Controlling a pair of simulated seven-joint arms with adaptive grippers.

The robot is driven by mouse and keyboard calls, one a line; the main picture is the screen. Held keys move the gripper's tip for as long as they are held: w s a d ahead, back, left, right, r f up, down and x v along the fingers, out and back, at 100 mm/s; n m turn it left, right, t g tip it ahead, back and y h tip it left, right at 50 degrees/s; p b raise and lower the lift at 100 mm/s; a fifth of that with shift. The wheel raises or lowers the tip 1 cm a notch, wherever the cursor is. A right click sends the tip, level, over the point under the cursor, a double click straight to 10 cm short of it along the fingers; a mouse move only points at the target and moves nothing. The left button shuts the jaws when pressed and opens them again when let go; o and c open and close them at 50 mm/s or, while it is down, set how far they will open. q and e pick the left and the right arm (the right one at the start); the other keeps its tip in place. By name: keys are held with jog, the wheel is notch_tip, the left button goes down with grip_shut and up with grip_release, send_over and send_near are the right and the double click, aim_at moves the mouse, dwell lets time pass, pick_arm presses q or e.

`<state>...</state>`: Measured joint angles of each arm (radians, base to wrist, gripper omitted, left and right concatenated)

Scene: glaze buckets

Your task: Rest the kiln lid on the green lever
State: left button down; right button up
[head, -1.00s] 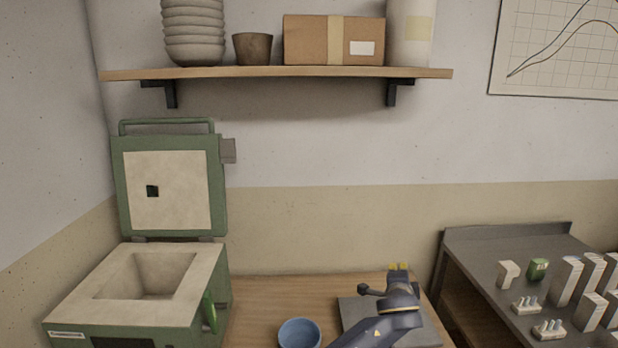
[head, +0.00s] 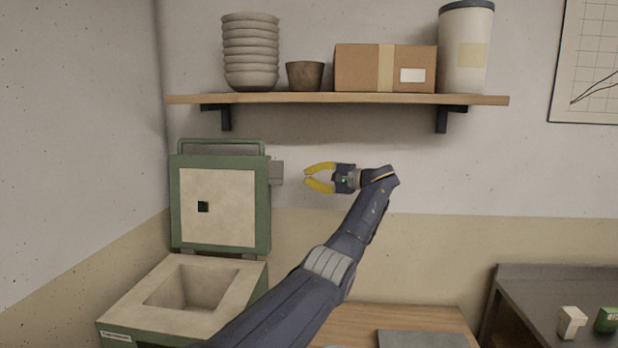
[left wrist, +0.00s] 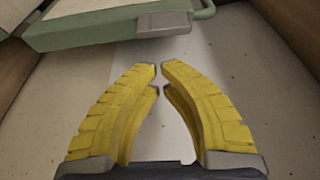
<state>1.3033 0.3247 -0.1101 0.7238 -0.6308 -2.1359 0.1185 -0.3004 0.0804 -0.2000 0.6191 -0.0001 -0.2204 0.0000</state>
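The kiln lid (head: 232,205) stands upright at the back of the kiln (head: 128,306), its pale inner face showing and a green bar along its top. A grey block (head: 277,172) juts from its right side. My left gripper (head: 305,177) is raised just right of this block, pointing left, apart from it. In the left wrist view its yellow fingertips (left wrist: 159,67) nearly meet with nothing between them, and the lid's green edge (left wrist: 85,37) lies beyond them. The green lever is not visible now; my left arm covers the kiln's right side. My right gripper is out of view.
A wooden shelf (head: 300,99) above the gripper carries stacked bowls (head: 251,55), a brown pot (head: 305,76), a cardboard box (head: 360,68) and a white canister (head: 465,55). A dark table (head: 535,290) stands at the right. The wall space right of the gripper is clear.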

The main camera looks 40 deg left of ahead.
pick_arm(q)
jog(key=shift+x, duration=4.75)
jog(key=shift+d, duration=0.15)
